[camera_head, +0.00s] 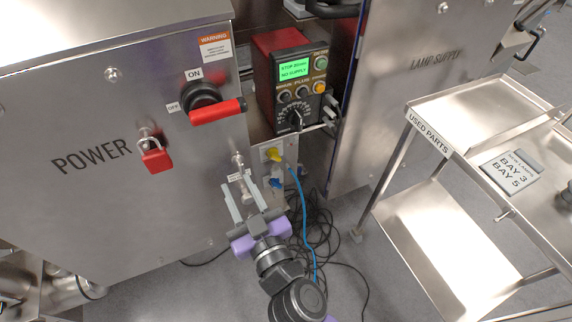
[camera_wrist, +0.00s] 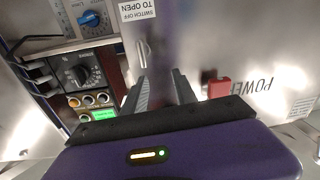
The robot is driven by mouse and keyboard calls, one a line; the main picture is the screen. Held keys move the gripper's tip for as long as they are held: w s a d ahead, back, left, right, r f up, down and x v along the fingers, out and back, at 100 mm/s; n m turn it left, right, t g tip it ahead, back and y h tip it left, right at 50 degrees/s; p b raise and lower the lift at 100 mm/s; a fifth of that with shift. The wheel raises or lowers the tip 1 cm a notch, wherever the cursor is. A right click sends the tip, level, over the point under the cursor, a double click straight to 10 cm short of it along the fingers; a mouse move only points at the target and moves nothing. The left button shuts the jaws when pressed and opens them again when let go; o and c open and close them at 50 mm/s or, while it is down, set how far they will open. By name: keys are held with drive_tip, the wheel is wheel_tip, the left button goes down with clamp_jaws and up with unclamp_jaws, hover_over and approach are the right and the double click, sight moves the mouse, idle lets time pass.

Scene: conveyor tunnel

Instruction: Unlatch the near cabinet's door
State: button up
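The near cabinet (camera_head: 90,115), marked POWER, fills the left of the head view; its door looks shut. A small metal latch (camera_head: 238,160) sits by its right edge, above a small label (camera_head: 235,177). In the wrist view the latch (camera_wrist: 145,55) is just beyond my fingertips, next to the "SWITCH OFF TO OPEN" label (camera_wrist: 137,10). My gripper (camera_head: 238,188) is open and empty, just below the latch; its fingers (camera_wrist: 160,80) look apart from it. A rotary switch with a red handle (camera_head: 218,111) points right, between ON and OFF labels above and left.
A red padlock (camera_head: 156,156) hangs on the cabinet front. A control box with a green screen (camera_head: 293,70) stands in the gap to the right. A blue cable (camera_head: 303,215) and black cables lie below. A metal cart (camera_head: 440,175) stands at the right.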

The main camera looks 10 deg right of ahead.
sight(242, 169)
drive_tip(key=shift+m+h, duration=0.5)
drive_tip(key=shift+m, duration=0.3)
drive_tip(key=w, duration=0.2)
drive_tip(key=w+f, duration=0.1)
drive_tip(key=w, duration=0.2)
drive_tip(key=w+p, duration=0.1)
drive_tip(key=w, duration=0.2)
drive_tip(key=shift+d+f, duration=0.15)
drive_tip(key=shift+f, duration=0.2)
drive_tip(key=shift+s, duration=0.1)
clamp_jaws()
